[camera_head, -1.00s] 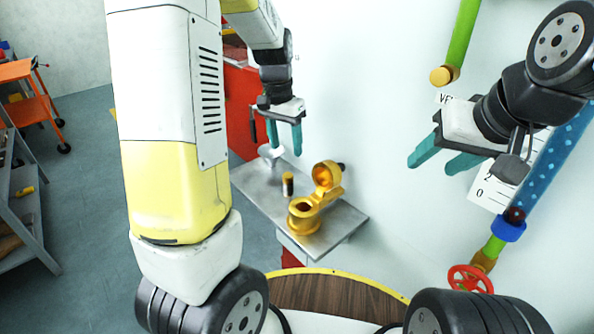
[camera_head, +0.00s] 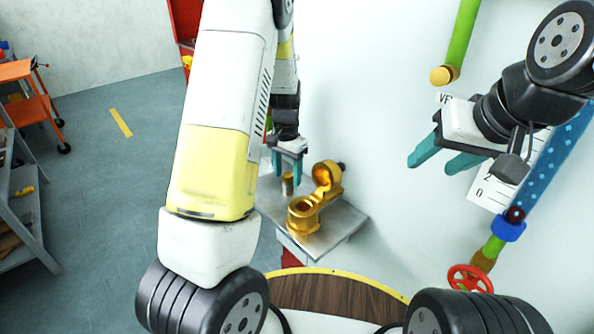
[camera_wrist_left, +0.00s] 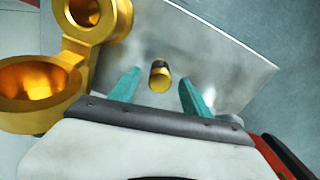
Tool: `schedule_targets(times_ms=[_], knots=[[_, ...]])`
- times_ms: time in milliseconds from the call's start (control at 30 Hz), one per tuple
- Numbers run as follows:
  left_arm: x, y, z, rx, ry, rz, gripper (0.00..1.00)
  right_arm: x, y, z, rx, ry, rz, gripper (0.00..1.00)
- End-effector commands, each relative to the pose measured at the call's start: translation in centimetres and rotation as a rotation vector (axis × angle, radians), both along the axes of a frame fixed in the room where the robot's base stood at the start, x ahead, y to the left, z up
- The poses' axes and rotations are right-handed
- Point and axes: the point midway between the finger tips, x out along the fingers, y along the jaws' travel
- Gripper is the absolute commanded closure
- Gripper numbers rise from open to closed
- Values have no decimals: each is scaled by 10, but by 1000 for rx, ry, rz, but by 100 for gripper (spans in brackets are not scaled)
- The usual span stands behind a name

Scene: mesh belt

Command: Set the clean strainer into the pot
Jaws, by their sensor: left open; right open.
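The strainer, a small dark and gold cylinder (camera_head: 287,184), stands on the grey metal shelf. The gold pot (camera_head: 303,217) stands to its right, with its lid (camera_head: 326,176) swung open and a dark opening on top. My left gripper (camera_head: 287,172) is open, its teal fingers pointing down close above the strainer. In the left wrist view the strainer (camera_wrist_left: 160,77) shows between the fingertips (camera_wrist_left: 160,80), with a gap on each side. The pot (camera_wrist_left: 90,18) and its hollow lid (camera_wrist_left: 38,92) are at the left there. My right gripper (camera_head: 442,160) is open and empty, high at the right.
The shelf (camera_head: 335,232) has a little bare room in front of the pot. A white wall (camera_head: 400,200) stands close behind. A blue pipe with a red handwheel (camera_head: 468,279) is at the right. An orange cart (camera_head: 30,95) is far left.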

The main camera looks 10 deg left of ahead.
Motion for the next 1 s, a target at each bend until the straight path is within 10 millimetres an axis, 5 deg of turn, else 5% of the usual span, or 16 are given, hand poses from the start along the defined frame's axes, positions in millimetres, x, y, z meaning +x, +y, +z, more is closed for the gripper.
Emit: schedule_targets(times_ms=[200, 500, 833, 1000], knots=[[0, 0, 0, 0, 0, 0, 46, 0, 0, 0, 0, 0, 0, 48], [0, 0, 0, 0, 0, 0, 100, 0, 0, 0, 0, 0, 0, 48], [0, 0, 5, -1, -2, -1, 100, 0, 0, 0, 0, 0, 0, 48], [1, 0, 31, -2, -6, -1, 100, 0, 0, 0, 0, 0, 0, 48]])
